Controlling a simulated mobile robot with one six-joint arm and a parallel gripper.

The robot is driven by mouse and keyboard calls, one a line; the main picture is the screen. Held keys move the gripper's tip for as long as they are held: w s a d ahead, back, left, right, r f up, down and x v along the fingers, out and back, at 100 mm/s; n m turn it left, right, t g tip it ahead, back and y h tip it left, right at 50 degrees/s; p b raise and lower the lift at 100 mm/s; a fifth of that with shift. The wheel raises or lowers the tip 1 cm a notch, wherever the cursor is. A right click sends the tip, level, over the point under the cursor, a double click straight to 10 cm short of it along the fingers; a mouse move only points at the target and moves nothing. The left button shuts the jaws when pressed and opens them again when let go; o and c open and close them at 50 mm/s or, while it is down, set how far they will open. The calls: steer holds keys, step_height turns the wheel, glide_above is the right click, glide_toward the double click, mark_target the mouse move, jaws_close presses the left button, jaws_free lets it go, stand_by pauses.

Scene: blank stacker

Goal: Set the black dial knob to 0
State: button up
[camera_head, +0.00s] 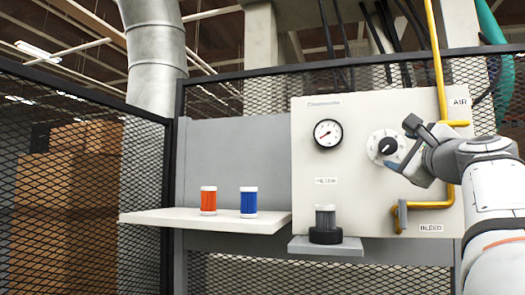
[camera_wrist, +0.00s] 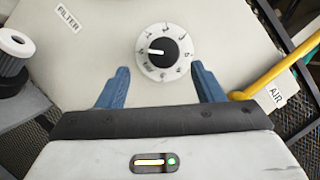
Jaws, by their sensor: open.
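The black dial knob (camera_head: 387,146) sits on a round white dial plate on the cream panel. In the wrist view the knob (camera_wrist: 164,53) has a white pointer line that points to the left of the picture. Marks ring the plate, but they are too small to read surely. My gripper (camera_head: 400,146) is in front of the dial, to its right in the head view. In the wrist view its two blue fingers (camera_wrist: 160,67) are spread apart, one on each side below the dial, with nothing between them. They appear clear of the knob.
The panel (camera_head: 305,180) also carries a gauge (camera_head: 327,133), a yellow pipe (camera_head: 437,60) and a grey filter (camera_head: 325,218) in a black base on a small ledge. Red (camera_head: 208,200) and blue (camera_head: 249,201) canisters stand on a white shelf (camera_head: 170,217) to the left. Mesh fencing surrounds the area.

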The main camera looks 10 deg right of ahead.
mark_target(390, 146)
steer(key=p+x, duration=0.3)
steer(key=x, duration=0.4)
steer(key=shift+w+d+r, duration=0.15)
steer(key=shift+r, duration=0.1)
steer(key=shift+c, duration=0.2)
steer(key=c, duration=0.9)
steer(key=shift+c, duration=0.2)
